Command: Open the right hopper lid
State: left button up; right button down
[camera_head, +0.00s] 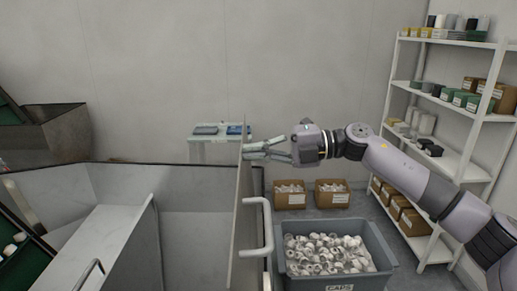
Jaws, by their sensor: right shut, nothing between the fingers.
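The right hopper lid (238,215) stands nearly upright, seen almost edge-on, at the right side of the large grey hopper (182,232). Its pale bar handle (268,228) is on the lid's right face. The hopper's inside shows to the left of the lid. My right gripper (252,151) comes in from the right and is shut with nothing held. Its fingertips are at the upper part of the lid, on the handle side; whether they touch it I cannot tell. My left gripper is not in view.
A grey bin of white caps (334,281) stands right of the lid, with two cardboard boxes (289,201) behind it. A small table (196,138) stands at the back wall. White shelves (440,154) stand at the right. Another hopper (65,137) is at the left.

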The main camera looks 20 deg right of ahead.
jog(key=p+x, duration=0.1)
jog(key=x, duration=0.7)
jog(key=shift+d+f+p, duration=0.1)
jog(key=shift+d+p, duration=0.05)
jog(key=shift+p, duration=0.15)
